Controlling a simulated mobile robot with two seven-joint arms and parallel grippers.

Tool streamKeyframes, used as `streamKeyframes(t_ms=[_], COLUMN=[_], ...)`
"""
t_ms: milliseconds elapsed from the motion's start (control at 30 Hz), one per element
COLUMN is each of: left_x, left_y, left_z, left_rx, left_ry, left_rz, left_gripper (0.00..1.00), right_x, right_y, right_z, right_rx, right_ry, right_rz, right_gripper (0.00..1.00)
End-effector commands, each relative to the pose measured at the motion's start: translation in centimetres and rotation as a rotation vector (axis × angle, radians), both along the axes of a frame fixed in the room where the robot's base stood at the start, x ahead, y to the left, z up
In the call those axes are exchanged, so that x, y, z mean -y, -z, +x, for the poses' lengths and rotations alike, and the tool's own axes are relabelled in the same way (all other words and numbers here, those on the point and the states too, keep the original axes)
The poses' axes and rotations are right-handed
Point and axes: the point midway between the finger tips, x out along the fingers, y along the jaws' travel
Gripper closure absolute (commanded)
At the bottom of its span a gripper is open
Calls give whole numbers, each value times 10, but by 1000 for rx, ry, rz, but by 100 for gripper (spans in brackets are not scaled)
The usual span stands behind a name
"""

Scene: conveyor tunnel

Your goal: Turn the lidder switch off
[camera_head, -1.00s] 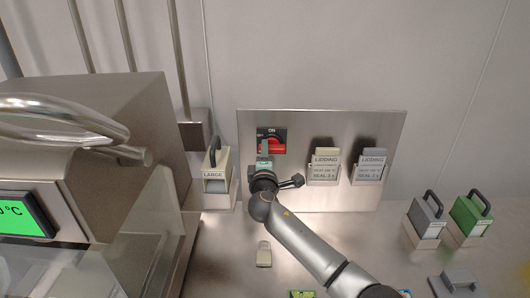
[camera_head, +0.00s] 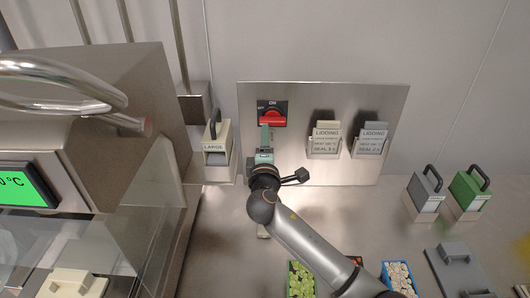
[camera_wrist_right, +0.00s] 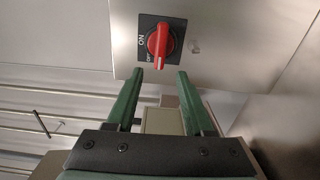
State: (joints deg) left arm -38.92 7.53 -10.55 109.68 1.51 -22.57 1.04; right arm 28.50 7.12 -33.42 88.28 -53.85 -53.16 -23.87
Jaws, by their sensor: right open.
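The lidder switch is a red rotary knob (camera_head: 272,116) on a black plate marked ON at its top, mounted on a steel wall panel (camera_head: 300,95). In the right wrist view the red knob (camera_wrist_right: 160,40) shows past the fingertips, with ON and OFF printed beside it. My right gripper (camera_head: 265,127) is just below the switch in the head view. Its green fingers (camera_wrist_right: 159,78) are open and empty in the wrist view, apart from the knob, which lines up with the gap between them. My left gripper is out of view.
Two LIDDING card holders (camera_head: 323,140) (camera_head: 369,140) are on the panel, right of the switch. A LARGE block (camera_head: 217,160) stands left of my gripper. A steel machine (camera_head: 110,100) fills the left. Grey (camera_head: 425,192) and green (camera_head: 470,192) handled blocks stand at right.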

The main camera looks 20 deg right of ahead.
Motion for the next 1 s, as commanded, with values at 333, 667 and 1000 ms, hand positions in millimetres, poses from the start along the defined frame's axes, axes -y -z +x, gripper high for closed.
streamKeyframes(t_ms=[333, 667, 1000], left_x=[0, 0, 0], left_y=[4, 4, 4], left_z=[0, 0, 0], left_rx=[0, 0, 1], left_ry=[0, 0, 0], left_rz=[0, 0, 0], left_gripper=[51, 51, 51], right_x=[-13, -14, -14], right_y=[1, 0, 0], right_z=[-43, -47, -47], right_rx=[0, 0, 0], right_ry=[-1, 0, 0], right_rz=[0, -1, -1], right_gripper=[48, 48, 48])
